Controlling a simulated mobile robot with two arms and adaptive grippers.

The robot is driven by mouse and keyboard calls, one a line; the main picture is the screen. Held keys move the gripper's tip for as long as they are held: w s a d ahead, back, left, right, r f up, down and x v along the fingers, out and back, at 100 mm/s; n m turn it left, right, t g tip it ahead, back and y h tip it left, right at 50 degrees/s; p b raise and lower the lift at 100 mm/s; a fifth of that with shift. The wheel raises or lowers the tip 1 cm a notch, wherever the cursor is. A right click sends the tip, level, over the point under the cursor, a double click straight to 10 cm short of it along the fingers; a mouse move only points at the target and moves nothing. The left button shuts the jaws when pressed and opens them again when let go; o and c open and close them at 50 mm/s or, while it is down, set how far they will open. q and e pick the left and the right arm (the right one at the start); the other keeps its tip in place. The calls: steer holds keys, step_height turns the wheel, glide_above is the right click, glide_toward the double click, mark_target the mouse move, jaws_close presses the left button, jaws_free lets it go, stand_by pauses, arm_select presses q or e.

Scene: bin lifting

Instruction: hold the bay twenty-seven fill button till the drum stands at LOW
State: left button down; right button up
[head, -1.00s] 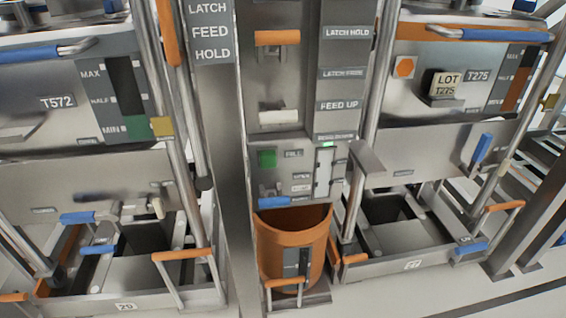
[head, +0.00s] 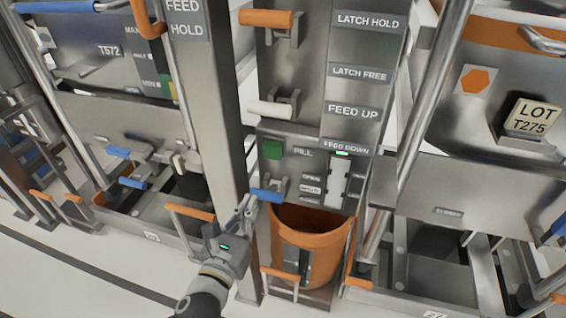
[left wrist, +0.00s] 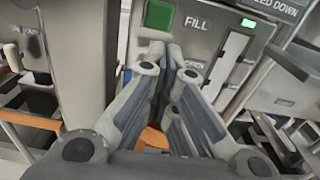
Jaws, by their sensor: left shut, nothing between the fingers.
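The green square fill button (head: 272,149) sits on the grey panel beside the word FILL. It also shows at the top of the left wrist view (left wrist: 158,14). The orange drum (head: 312,238) stands below the panel, with a dark level strip on its front too small to read. My left gripper (head: 250,202) is shut and empty, below and left of the button, near the blue handle (head: 267,195). In the left wrist view its fingertips (left wrist: 166,48) lie just below the button, apart from it. My right gripper is out of view.
A green lamp (head: 342,153) is lit above a pale vertical slot (head: 338,180). A grey post (head: 205,120) stands left of the panel. An orange-handled bar (head: 190,212) stands left of my arm. The floor at lower left is clear.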

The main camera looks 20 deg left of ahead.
arm_select(q)
glide_toward(273, 159)
steer(key=w, duration=0.6)
steer(key=shift+d, duration=0.15)
steer(key=shift+w, duration=0.65)
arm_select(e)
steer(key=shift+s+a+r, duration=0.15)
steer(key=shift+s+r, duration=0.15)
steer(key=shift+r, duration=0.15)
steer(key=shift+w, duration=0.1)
